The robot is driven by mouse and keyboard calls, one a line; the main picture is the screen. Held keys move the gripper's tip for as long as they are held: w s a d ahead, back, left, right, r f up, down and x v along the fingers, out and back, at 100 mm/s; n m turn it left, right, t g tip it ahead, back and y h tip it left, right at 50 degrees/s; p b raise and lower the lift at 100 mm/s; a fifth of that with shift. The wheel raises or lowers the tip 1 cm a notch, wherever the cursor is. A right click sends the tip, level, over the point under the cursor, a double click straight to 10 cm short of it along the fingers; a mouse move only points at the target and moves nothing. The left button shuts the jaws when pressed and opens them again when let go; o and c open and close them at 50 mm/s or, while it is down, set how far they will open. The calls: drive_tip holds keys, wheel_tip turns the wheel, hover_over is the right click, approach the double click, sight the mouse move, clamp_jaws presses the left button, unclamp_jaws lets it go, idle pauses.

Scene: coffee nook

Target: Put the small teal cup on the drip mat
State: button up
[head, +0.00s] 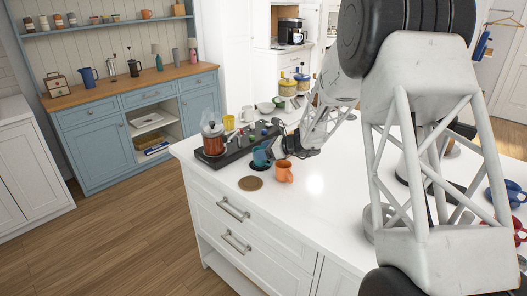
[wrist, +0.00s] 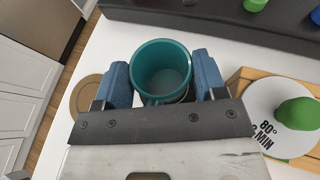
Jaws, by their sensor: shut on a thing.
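The small teal cup (wrist: 162,68) is between the blue fingers of my gripper (wrist: 165,88), which is shut on it. The cup looks upright, with its opening facing the wrist camera and its handle toward the gripper's body. In the head view the teal cup (head: 262,155) is at the right edge of the dark flat slab (head: 236,155), partly hidden by my gripper (head: 274,150). I cannot tell whether it touches the counter. A round brown mat (head: 250,183) lies bare on the counter nearer the front edge; it also shows left of the cup in the wrist view (wrist: 84,97).
An orange cup (head: 283,172) stands just right of the round mat. A glass kettle (head: 213,139) stands on the slab's left end. The counter's front strip is mostly clear.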

drive_tip(key=shift+f, duration=0.1)
drive_tip(key=o, duration=1)
drive_tip(key=shift+d+r, duration=0.15)
drive_tip(key=shift+r, duration=0.05)
drive_tip(key=v, duration=1.1)
drive_tip(key=shift+s+d+r, duration=0.1)
drive_tip(key=shift+s+d, duration=0.1)
drive_tip(key=shift+d, duration=0.1)
